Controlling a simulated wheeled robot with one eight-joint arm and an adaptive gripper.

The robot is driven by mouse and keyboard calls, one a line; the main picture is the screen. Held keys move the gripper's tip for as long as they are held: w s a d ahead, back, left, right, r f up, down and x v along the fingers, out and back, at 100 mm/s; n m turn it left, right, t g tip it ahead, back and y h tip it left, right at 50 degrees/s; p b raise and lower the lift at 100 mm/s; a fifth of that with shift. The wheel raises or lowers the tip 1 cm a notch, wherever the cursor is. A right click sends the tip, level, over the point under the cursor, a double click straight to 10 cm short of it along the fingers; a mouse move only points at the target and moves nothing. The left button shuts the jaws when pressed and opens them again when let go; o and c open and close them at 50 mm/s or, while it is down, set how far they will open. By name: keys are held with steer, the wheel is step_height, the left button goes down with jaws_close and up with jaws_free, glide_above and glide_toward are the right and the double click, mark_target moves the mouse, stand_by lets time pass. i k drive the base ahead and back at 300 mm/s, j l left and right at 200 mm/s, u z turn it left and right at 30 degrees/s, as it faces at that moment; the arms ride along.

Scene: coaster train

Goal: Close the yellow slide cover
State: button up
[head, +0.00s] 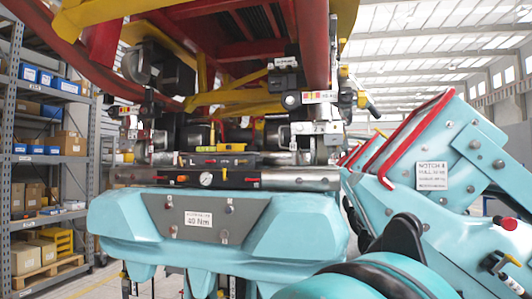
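I cannot pick out the yellow slide cover for certain in the head view. Several small yellow parts show on the machinery: a yellow-tipped piece (362,99) right of centre, under the red frame, and a small yellow piece (213,134) above the gauge panel. A larger yellow bracket (222,97) spans beneath the red frame. Whether any of these slides, or is open or shut, cannot be told. My gripper is not in view.
A dark panel with a round gauge (206,179) sits above a turquoise body marked "40 Nm" (199,219). A turquoise part with red bars (415,140) blocks the right side. Storage shelves (45,130) stand at left, beside some open floor.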

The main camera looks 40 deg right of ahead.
mark_target(221, 147)
steer(key=z, duration=0.8)
steer(key=k+j+z, duration=0.15)
steer(key=j, duration=0.2)
